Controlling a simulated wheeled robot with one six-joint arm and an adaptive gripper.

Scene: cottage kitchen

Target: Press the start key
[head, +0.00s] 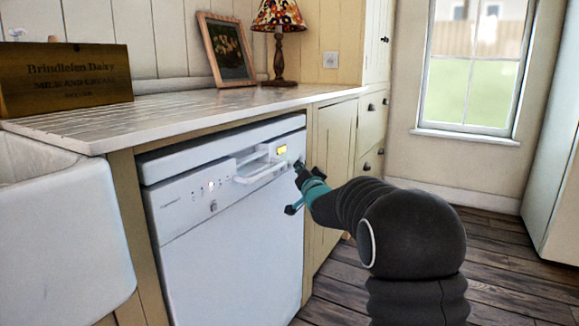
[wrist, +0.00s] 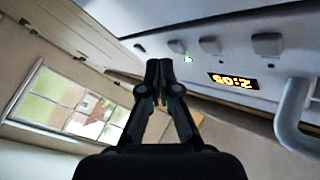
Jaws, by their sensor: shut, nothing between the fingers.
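The white dishwasher (head: 230,235) stands under the counter, its control panel (head: 180,190) along the top of its front. A lit yellow display (head: 282,150) is near the panel's right end; in the wrist view the display (wrist: 233,81) reads upside down. I cannot tell which is the start key. My gripper (head: 299,168) is at the panel's right end. In the wrist view my gripper (wrist: 158,66) is shut and empty, near the keys; contact cannot be told.
The dishwasher's handle (head: 258,172) juts out left of the display. A white worktop (head: 170,108) overhangs above, with a sink (head: 60,230) at the left. Cabinets (head: 335,150) stand to the right. The wooden floor (head: 500,255) at the right is clear.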

